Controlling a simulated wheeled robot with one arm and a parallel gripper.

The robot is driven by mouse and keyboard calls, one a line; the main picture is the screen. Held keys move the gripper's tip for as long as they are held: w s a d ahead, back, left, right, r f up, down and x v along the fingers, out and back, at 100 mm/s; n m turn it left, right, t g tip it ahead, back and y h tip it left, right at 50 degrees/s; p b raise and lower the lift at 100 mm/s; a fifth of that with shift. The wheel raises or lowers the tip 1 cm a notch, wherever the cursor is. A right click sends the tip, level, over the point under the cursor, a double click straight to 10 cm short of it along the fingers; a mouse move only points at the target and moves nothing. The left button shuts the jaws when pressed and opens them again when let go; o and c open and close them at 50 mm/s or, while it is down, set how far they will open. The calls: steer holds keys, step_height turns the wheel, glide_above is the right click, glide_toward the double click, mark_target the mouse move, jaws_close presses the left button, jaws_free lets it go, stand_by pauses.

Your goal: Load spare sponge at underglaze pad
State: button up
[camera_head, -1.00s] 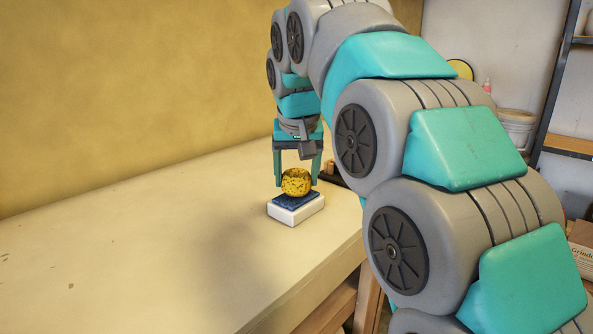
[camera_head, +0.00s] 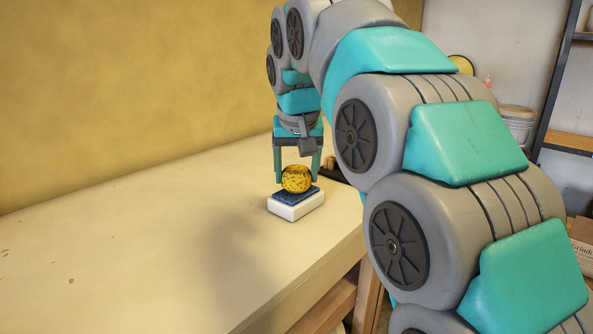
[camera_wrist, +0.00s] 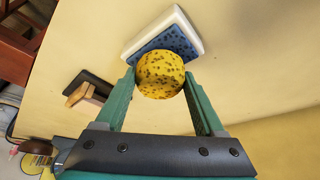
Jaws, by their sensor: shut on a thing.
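The round yellow sponge with dark speckles (camera_head: 296,178) is between the fingers of my gripper (camera_head: 297,182), which is shut on it. In the wrist view the sponge (camera_wrist: 160,76) sits between the two teal fingertips (camera_wrist: 159,72). The underglaze pad is a dark blue speckled top on a white block (camera_head: 298,211). It lies on the table directly below the sponge, and the sponge hides part of its blue top. The pad also shows beyond the sponge in the wrist view (camera_wrist: 183,38). I cannot tell whether the sponge touches the pad or hangs just above it.
The pale table (camera_head: 150,230) is clear to the left of the pad, and its front edge runs close on the right. A dark tray with a wooden block (camera_wrist: 82,94) lies near the gripper. A tan wall (camera_head: 120,80) stands behind the table.

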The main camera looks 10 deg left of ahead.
mark_target(296, 167)
steer(key=shift+f, duration=0.35)
stand_by(0.7)
steer(key=shift+r+p, duration=1.35)
steer(key=shift+r, duration=2.15)
